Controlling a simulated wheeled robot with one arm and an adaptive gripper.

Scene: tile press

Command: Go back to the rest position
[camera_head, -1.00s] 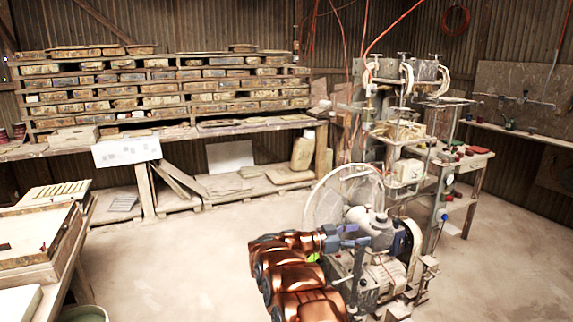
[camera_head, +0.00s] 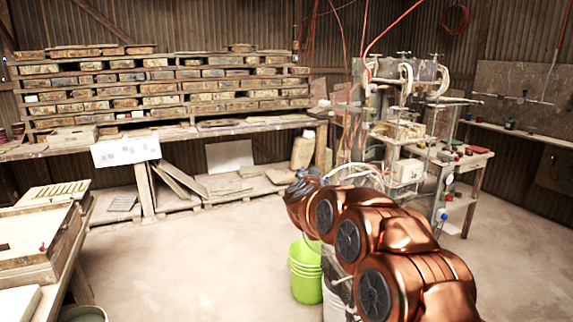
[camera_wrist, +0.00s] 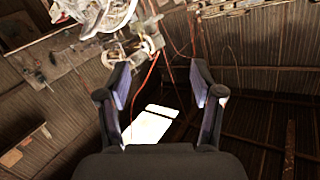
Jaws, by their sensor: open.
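My gripper (camera_wrist: 161,85) is open in the wrist view, its two dark fingers spread wide with nothing between them. In the head view my gripper (camera_head: 305,181) is small and partly hidden at the far end of my copper-coloured arm. It appears in front of the low shelf under the back bench, clear of any object as far as I can see. My arm reaches from the lower right toward the middle of the picture and covers the motor and lower part of the tile press (camera_head: 392,150).
A green bucket (camera_head: 304,280) stands on the floor beside my arm, with a whitish bucket (camera_head: 336,298) next to it. Stacked tiles (camera_head: 160,85) fill the back shelves. A wooden bench (camera_head: 70,262) is at left. The floor between is clear.

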